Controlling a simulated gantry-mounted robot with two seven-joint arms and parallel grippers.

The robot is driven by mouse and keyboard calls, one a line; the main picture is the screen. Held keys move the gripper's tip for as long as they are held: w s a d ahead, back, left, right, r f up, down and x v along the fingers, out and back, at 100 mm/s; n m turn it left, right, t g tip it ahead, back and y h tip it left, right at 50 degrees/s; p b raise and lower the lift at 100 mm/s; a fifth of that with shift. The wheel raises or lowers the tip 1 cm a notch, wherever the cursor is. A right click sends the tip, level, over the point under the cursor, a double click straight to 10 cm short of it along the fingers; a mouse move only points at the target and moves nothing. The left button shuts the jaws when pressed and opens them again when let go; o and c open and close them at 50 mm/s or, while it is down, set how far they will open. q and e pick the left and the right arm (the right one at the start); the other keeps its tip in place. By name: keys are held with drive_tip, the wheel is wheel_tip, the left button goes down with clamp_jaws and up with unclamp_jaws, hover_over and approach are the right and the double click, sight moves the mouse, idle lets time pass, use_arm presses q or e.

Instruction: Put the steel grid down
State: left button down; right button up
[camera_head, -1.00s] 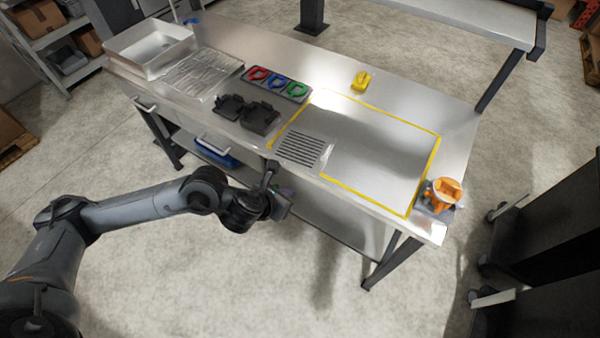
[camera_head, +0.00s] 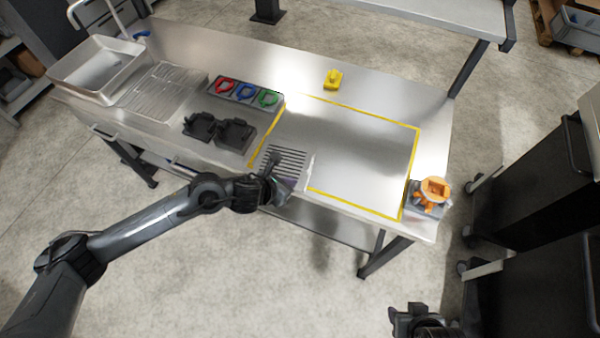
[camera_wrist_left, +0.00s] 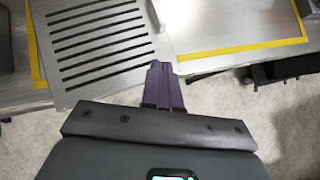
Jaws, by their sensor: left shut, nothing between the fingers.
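The steel grid (camera_head: 291,160), a flat slotted plate, lies on the steel bench at the front left corner of the yellow outline (camera_head: 418,150). The grid (camera_wrist_left: 98,38) fills the upper left of the left wrist view. My left gripper (camera_head: 274,168) is at the grid's front side and hides part of it in the head view. Its fingers (camera_wrist_left: 160,70) are together and empty at the grid's near right corner; I cannot tell whether they touch it. My right gripper (camera_head: 410,318) shows only partly at the bottom edge, away from the bench; its jaws are unclear.
Black holders (camera_head: 218,131) and a tray of red, blue and green pieces (camera_head: 246,92) stand left of the outline. A yellow object (camera_head: 333,79) is behind it, an orange device (camera_head: 432,192) at its right. The outlined area right of the grid is clear.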

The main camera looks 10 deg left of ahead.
use_arm(q)
drive_tip(key=w, duration=0.1)
drive_tip(key=w+d, duration=0.1)
drive_tip(key=w+d+f, duration=0.1)
drive_tip(key=w, duration=0.1)
drive_tip(key=shift+w+d, duration=0.1)
drive_tip(key=shift+w+d+f, duration=0.1)
drive_tip(key=shift+w, duration=0.1)
use_arm(e)
drive_tip(key=shift+a+r, duration=0.1)
drive_tip(key=shift+r, duration=0.1)
